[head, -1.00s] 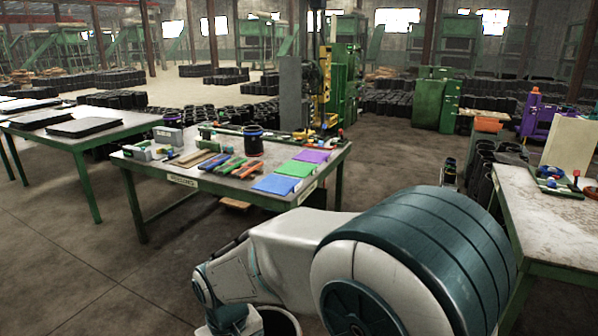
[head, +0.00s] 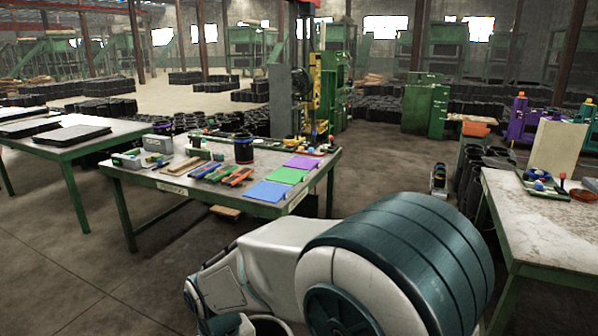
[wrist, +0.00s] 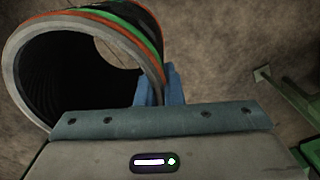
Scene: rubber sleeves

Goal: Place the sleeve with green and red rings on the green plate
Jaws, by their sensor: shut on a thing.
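The sleeve with green and red rings (wrist: 85,45) is a black tube with a grey rim, lying with its open mouth toward the wrist view. My gripper (wrist: 160,84) is shut on its wall at the right side, with blue fingers on the wall. In the head view only part of a sleeve rim shows at the bottom edge, beside my arm. The green plate (head: 286,176) lies on the work table (head: 225,205), between the blue plate (head: 268,191) and the purple plate (head: 302,163). It is bare, and the held sleeve is well apart from it.
Another sleeve (head: 244,152) with coloured rings stands at the table's back. Several coloured tools (head: 220,172) lie left of the plates. A second table (head: 540,215) stands at the right, close to my arm. Open floor (head: 130,275) lies before the work table.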

